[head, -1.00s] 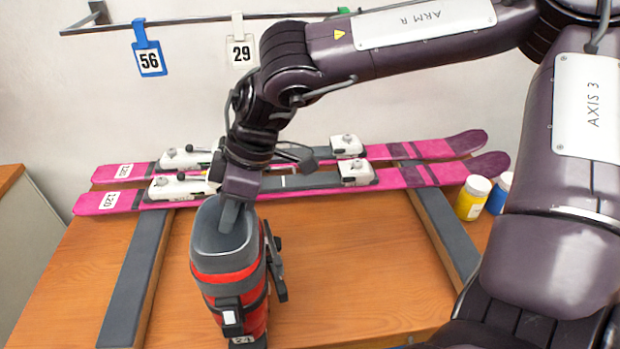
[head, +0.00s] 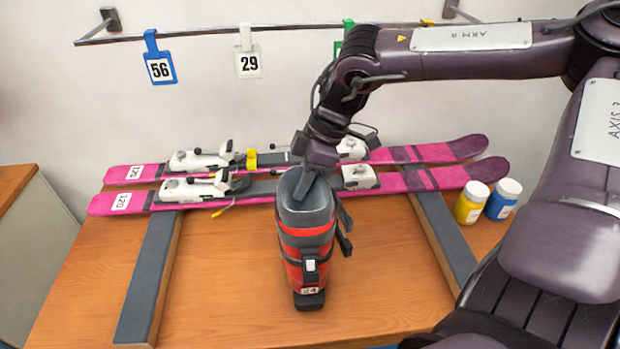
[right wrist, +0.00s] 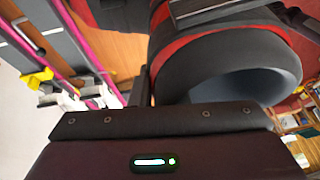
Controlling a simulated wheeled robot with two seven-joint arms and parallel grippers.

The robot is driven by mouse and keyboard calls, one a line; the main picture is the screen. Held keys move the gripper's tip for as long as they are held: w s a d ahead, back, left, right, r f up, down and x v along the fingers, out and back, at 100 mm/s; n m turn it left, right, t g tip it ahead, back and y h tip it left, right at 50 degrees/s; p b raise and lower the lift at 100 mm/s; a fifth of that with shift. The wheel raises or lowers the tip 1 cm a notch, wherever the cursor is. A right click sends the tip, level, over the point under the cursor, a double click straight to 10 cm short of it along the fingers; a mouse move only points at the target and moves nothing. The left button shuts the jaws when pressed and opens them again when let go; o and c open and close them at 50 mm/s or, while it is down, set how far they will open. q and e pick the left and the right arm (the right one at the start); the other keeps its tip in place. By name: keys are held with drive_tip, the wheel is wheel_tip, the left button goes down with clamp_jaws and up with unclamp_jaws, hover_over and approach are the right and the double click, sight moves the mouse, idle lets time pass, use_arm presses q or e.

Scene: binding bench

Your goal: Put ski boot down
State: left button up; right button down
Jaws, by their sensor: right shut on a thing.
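The red and grey ski boot (head: 305,240) is upright in the middle of the bench in the head view, its toe toward me. I cannot tell whether its sole touches the wood. My right gripper (head: 305,185) is shut on the boot's upper cuff, with a finger inside the opening. In the right wrist view the boot's dark cuff (right wrist: 235,65) and grey lining fill the upper right, close to the gripper. My left gripper is not in view.
Two pink skis (head: 430,180) with white bindings lie across grey bench rails (head: 150,275) behind the boot. A yellow jar (head: 470,202) and a blue jar (head: 503,199) stand at right. Bare bench wood (head: 220,280) lies left of the boot.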

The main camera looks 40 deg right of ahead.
drive_tip(key=shift+w+d+f+p, duration=0.15)
drive_tip(key=shift+d+f+p, duration=0.5)
drive_tip(key=shift+d, duration=0.4)
drive_tip(key=shift+f, duration=0.15)
drive_tip(key=c, duration=1.8)
unclamp_jaws()
drive_tip(key=shift+f+b, duration=0.15)
drive_tip(key=shift+b, duration=0.15)
drive_tip(key=o, duration=0.4)
drive_tip(key=v, duration=1.2)
drive_tip(key=shift+r+b, duration=0.2)
drive_tip(key=shift+b, duration=0.2)
